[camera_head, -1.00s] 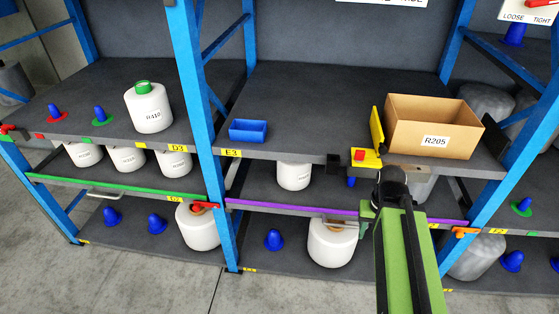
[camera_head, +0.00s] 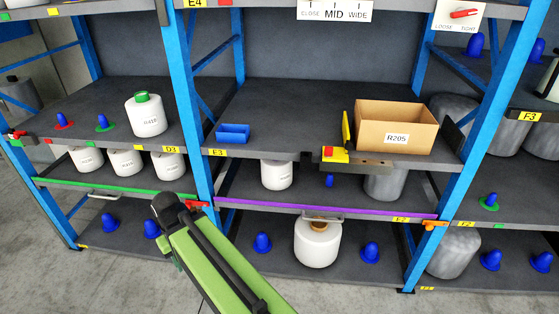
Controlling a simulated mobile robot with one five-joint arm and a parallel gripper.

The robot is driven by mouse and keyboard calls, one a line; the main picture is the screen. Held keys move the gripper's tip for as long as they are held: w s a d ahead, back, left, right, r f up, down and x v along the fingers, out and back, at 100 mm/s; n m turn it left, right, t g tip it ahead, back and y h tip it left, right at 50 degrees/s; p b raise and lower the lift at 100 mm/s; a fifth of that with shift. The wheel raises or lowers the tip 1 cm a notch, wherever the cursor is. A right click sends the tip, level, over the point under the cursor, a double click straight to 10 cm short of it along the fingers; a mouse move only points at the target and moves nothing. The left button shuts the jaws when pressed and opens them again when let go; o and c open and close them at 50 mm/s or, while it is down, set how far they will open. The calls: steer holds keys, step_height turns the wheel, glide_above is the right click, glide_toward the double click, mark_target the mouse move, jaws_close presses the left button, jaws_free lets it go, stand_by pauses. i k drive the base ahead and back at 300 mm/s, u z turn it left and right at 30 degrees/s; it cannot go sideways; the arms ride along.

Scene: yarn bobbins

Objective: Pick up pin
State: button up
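No single object is clearly the pin. Blue cone-shaped pegs stand on the shelves: one on a red base (camera_head: 64,120), one on a green base (camera_head: 103,122), and others on the lower shelves, such as the peg (camera_head: 262,242) left of a white bobbin. A red piece (camera_head: 196,204) sits at the rail joint by the blue post, and an orange piece (camera_head: 433,224) at the purple rail's right end. My green arm reaches up from the bottom, its dark end (camera_head: 166,206) in front of the lower left shelf. My gripper's fingers cannot be made out.
Blue posts (camera_head: 198,120) divide the shelving. White bobbins stand at left (camera_head: 146,115) and below (camera_head: 317,243). A cardboard box R205 (camera_head: 397,138), a yellow bracket (camera_head: 340,154) with a red part and a blue bin (camera_head: 233,132) are on the middle shelf. Its centre is clear.

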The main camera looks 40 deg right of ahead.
mark_target(328, 151)
steer(key=z, duration=0.3)
steer(key=i, duration=1)
steer(key=u, duration=0.35)
